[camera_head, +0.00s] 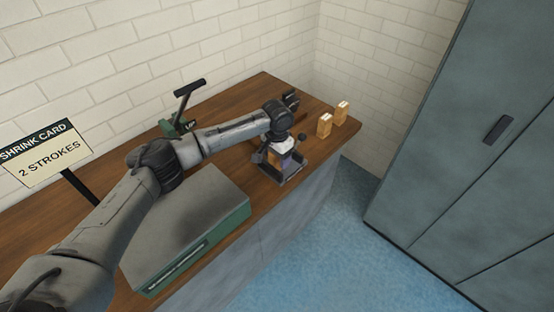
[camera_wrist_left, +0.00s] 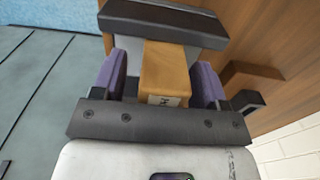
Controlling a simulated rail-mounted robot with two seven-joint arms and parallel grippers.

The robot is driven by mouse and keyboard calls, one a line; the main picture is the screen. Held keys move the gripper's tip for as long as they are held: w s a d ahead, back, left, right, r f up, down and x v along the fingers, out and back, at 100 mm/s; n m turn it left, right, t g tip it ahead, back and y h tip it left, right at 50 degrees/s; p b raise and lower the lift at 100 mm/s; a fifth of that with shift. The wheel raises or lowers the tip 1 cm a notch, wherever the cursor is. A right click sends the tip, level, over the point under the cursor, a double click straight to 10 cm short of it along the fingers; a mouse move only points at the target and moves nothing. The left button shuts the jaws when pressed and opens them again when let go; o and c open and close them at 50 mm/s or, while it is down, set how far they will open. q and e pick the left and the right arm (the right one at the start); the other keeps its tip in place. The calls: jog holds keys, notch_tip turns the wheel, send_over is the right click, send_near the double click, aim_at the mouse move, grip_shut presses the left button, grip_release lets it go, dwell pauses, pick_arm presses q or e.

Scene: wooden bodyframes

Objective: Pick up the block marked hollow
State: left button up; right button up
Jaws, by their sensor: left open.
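A wooden block (camera_wrist_left: 166,68) stands between the purple-padded fingers of my left gripper (camera_wrist_left: 160,80) in the left wrist view. The jaws are open, with a narrow gap showing at the block's sides. A small pale label with a dark mark is on the block's near end; I cannot read it. In the head view my left gripper (camera_head: 279,153) points down over a dark metal fixture (camera_head: 292,179), and the block there is mostly hidden. Two more wooden blocks with pale tops, one nearer (camera_head: 324,126) and one farther (camera_head: 341,114), stand to the right; their marks are unreadable. My right gripper is not in view.
The fixture has a ball-ended lever (camera_head: 301,137) beside my gripper. A green-sided box with a grey top (camera_head: 195,220) and a green lever tool (camera_head: 188,92) share the wooden bench (camera_head: 262,88). A sign (camera_head: 45,155) reads "SHRINK CARD 2 STROKES". Grey cabinets (camera_head: 460,150) stand right.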

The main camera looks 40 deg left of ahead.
pick_arm(q)
jog(key=shift+c, duration=0.2)
jog(key=c, duration=1)
